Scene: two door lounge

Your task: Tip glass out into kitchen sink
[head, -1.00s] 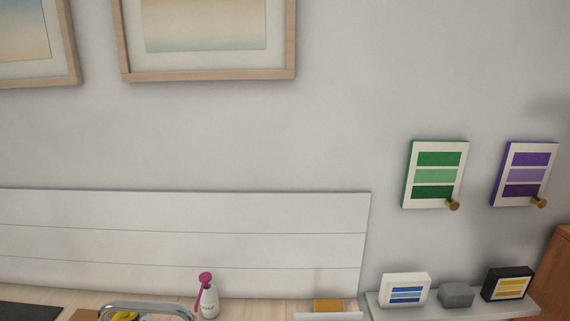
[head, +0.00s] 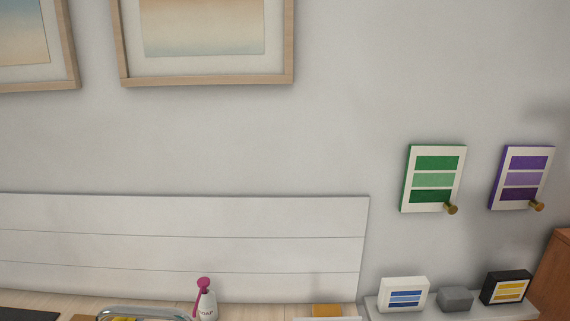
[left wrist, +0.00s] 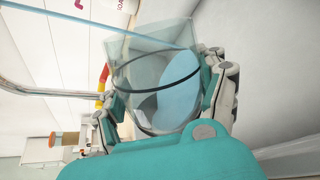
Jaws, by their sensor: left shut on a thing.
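A clear glass (left wrist: 150,75) is in the left wrist view, between the teal-padded fingers of my left gripper (left wrist: 160,82), which is shut on it. The glass looks tilted in this view. A pale blue patch shows inside it; I cannot tell whether it is liquid. The kitchen sink's basin is not clearly visible. A chrome tap (head: 145,313) shows at the bottom edge of the head view, and a chrome tube (left wrist: 45,93) runs in from the left in the left wrist view. Neither gripper shows in the head view.
A shelf (head: 375,308) holds small boxes at the right. A panelled splashback (head: 180,240) lines the wall.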

